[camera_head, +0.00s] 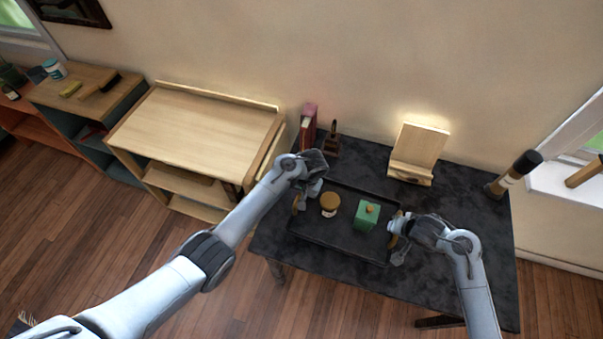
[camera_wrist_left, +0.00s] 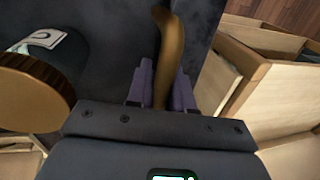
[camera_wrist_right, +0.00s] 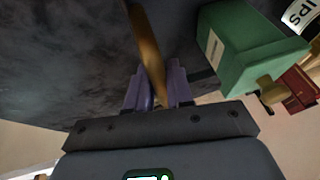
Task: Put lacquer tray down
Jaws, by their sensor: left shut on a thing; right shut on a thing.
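The black lacquer tray (camera_head: 322,238) is at the front left of the dark table in the head view. It carries a jar with a tan lid (camera_head: 330,203) and a green box with a yellowish knob (camera_head: 366,217). My left gripper (camera_head: 301,202) is shut on the tray's left handle, a brass-coloured bar (camera_wrist_left: 171,55). My right gripper (camera_head: 394,228) is shut on the right handle (camera_wrist_right: 147,45). I cannot tell whether the tray touches the tabletop. In the wrist views the jar (camera_wrist_left: 38,80) and the green box (camera_wrist_right: 240,50) stand close beside the grippers.
The dark table (camera_head: 460,220) has free room at its right. A wooden stand (camera_head: 416,155), a red book (camera_head: 308,125) and a small dark wooden item (camera_head: 332,144) are along its back. A dark-topped cylinder (camera_head: 513,173) is at the right corner. A wooden shelf unit (camera_head: 195,135) stands left.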

